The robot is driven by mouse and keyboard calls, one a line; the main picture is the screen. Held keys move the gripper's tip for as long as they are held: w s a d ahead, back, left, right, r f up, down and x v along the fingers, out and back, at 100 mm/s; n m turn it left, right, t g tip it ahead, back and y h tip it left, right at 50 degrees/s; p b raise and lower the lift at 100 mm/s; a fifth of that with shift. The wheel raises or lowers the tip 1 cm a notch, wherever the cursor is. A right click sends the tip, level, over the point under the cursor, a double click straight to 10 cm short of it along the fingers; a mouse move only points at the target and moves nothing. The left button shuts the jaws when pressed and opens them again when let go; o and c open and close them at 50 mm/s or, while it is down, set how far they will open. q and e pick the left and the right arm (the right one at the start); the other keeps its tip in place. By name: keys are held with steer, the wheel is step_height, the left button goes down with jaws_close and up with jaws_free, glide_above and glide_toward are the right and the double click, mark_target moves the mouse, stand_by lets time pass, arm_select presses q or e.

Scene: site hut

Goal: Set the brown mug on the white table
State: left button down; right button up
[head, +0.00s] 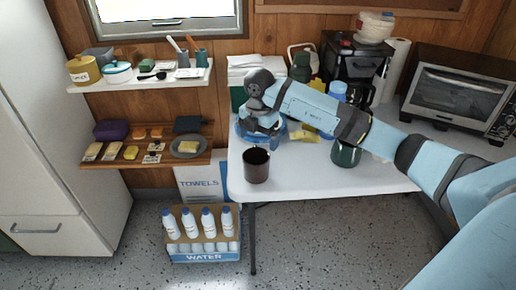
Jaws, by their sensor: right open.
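The brown mug (256,166) stands upright on the white table (300,181), near its left front corner. My right gripper (262,141) is open just above and behind the mug, with its fingers pointing down. It looks apart from the mug, though the exact gap is hard to tell. My left gripper is not in view.
A blue plate (240,132) and a yellow item lie behind my gripper. A dark green mug (345,154) stands under my right forearm. A coffee maker (352,62) and a toaster oven (459,90) stand behind. Wall shelves (140,78) are at left; water bottles stand on the floor.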

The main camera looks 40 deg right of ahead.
steer(key=s+a+f+n+g+y, duration=0.1)
steer(key=s+a+f+n+y, duration=0.2)
steer(key=a, duration=0.5)
steer(key=s+a+f+n+y, duration=0.1)
steer(key=s+a+y, duration=0.2)
steer(key=a+y, duration=0.35)
steer(key=s+a+r+m+t+y, duration=0.2)
steer(key=s+a+m+t+y, duration=0.15)
steer(key=a+y, duration=0.2)
steer(key=s+a+r+m+t+y, duration=0.25)
steer(key=s+a+t+y, duration=0.2)
steer(key=a, duration=0.25)
steer(key=s+d+f+m+t+h, duration=0.2)
steer(key=s+d+f+m+h, duration=0.1)
steer(key=s+f+m+h, duration=0.3)
steer(key=s+d+f+m+t+h, duration=0.2)
steer(key=s+d+f+m+h, duration=0.2)
steer(key=f+m+h, duration=0.5)
step_height(320, 180, down, 3)
steer(key=s+m, duration=0.1)
steer(key=m, duration=0.1)
steer(key=shift+s+d+f+m, duration=0.15)
steer(key=shift+s+d+m, duration=0.15)
steer(key=shift+s, duration=0.1)
steer(key=shift+h, duration=0.25)
